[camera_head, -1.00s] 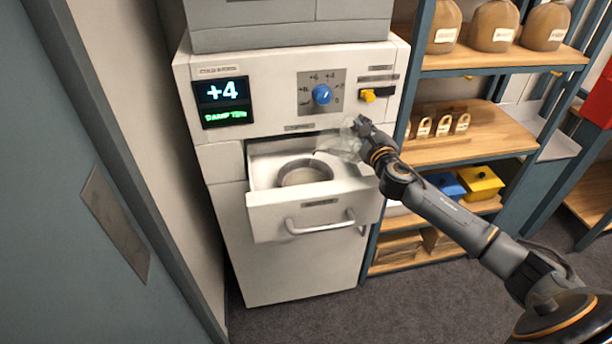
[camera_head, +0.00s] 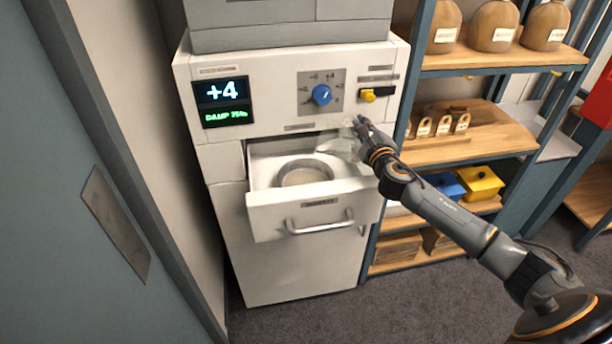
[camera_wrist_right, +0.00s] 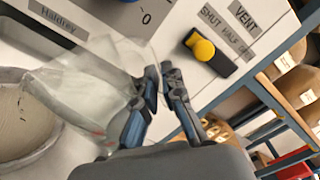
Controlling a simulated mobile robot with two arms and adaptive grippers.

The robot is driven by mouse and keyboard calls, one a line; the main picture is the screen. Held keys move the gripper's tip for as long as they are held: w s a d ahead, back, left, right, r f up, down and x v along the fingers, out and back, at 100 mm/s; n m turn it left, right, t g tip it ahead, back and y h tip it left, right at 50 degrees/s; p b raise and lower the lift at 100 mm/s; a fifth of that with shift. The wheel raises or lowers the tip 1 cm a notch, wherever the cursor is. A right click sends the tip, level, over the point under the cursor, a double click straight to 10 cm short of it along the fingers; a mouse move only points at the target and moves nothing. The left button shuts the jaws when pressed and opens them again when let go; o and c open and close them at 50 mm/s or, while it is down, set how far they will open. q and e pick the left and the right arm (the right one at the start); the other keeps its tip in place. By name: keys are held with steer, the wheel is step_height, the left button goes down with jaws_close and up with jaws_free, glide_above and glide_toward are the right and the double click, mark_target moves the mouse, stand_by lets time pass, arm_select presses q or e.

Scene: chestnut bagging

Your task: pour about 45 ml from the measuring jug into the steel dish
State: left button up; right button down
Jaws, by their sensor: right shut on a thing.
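The clear measuring jug (camera_wrist_right: 88,92) is held tilted by my right gripper (camera_wrist_right: 160,88), which is shut on it. In the head view the jug (camera_head: 338,142) is faint, above the right part of the open drawer, at the end of my right gripper (camera_head: 362,128). The round steel dish (camera_head: 305,172) stands inside the drawer, left of and below the jug; its rim (camera_wrist_right: 50,142) also shows at the lower left of the right wrist view. I cannot make out the liquid level in the jug or the dish. My left gripper is out of view.
The white drawer (camera_head: 318,214) is pulled out of the cabinet (camera_head: 290,272). Above it are a display (camera_head: 222,102) reading +4, a blue knob (camera_head: 322,95) and a yellow vent slider (camera_head: 368,96). A shelf (camera_head: 465,150) with sacks and boxes stands right.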

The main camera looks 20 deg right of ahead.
steer(key=shift+r, duration=0.1)
stand_by(0.4)
steer(key=s+d+f+m+b, duration=0.1)
steer(key=d+f+m+b, duration=0.3)
steer(key=m, duration=0.5)
steer(key=d+b, duration=0.1)
steer(key=d, duration=0.1)
steer(key=shift+s+d+f+m, duration=0.2)
steer(key=shift+s+d+m, duration=0.05)
steer(key=shift+d+m, duration=0.1)
stand_by(1.2)
steer(key=f+b, duration=0.1)
steer(key=f+m+b, duration=0.1)
steer(key=f+b, duration=0.1)
steer(key=b, duration=0.1)
steer(key=shift+s+d+f+m, duration=0.1)
steer(key=shift+d+f+m, duration=0.15)
steer(key=shift+d+f, duration=0.15)
stand_by(1.9)
